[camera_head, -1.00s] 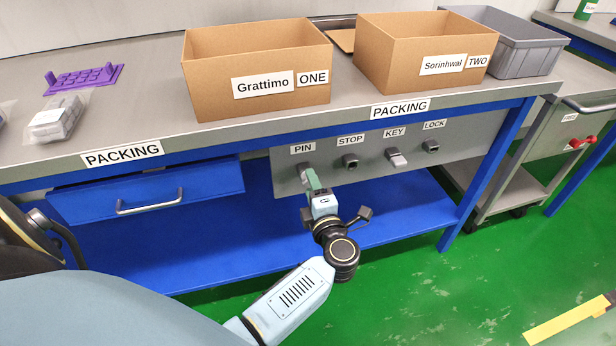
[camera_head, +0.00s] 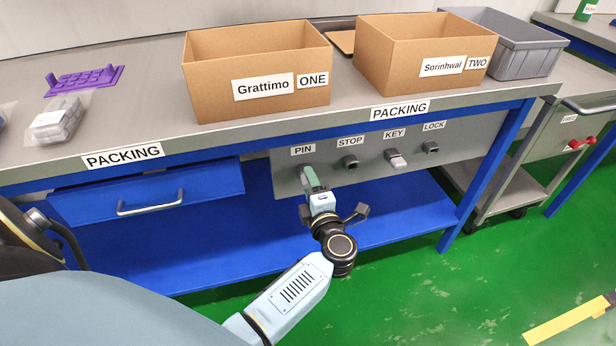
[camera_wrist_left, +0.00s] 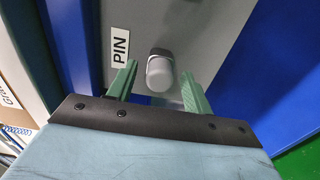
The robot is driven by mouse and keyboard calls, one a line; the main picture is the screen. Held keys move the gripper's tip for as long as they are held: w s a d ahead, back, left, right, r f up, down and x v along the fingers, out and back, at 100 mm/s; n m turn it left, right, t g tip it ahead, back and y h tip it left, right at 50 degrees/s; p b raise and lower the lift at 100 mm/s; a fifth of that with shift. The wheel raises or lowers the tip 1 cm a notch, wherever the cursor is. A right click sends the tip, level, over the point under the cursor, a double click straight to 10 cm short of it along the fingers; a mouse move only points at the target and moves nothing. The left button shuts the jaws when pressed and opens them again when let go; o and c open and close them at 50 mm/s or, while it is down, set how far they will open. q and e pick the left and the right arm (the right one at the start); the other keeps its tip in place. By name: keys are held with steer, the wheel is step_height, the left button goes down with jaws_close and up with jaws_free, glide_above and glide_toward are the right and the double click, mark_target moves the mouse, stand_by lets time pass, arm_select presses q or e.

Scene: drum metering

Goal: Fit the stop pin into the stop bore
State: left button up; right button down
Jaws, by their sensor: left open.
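The stop pin (camera_wrist_left: 160,76) is a grey, round-ended peg sitting in a dark socket under the PIN label on the grey panel. My left gripper (camera_head: 309,174) is at this PIN socket and hides most of it in the head view. In the left wrist view, the open green fingers (camera_wrist_left: 160,86) stand on either side of the peg, with gaps visible. The stop bore (camera_head: 349,161) is the dark socket under the STOP label, just right of the gripper; its inside is too small to make out. My right gripper is not in view.
On the same panel (camera_head: 372,181), the KEY socket holds a light grey piece (camera_head: 397,161), and the LOCK socket (camera_head: 431,147) is further right. The bench edge overhangs above. A blue drawer (camera_head: 150,187) is to the left and a blue shelf (camera_head: 230,240) lies below.

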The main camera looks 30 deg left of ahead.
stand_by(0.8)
arm_select(q)
jaws_close()
steer(key=shift+s+d, duration=0.1)
steer(key=shift+d, duration=0.05)
steer(key=shift+p+v, duration=1)
steer(key=shift+v, duration=1.85)
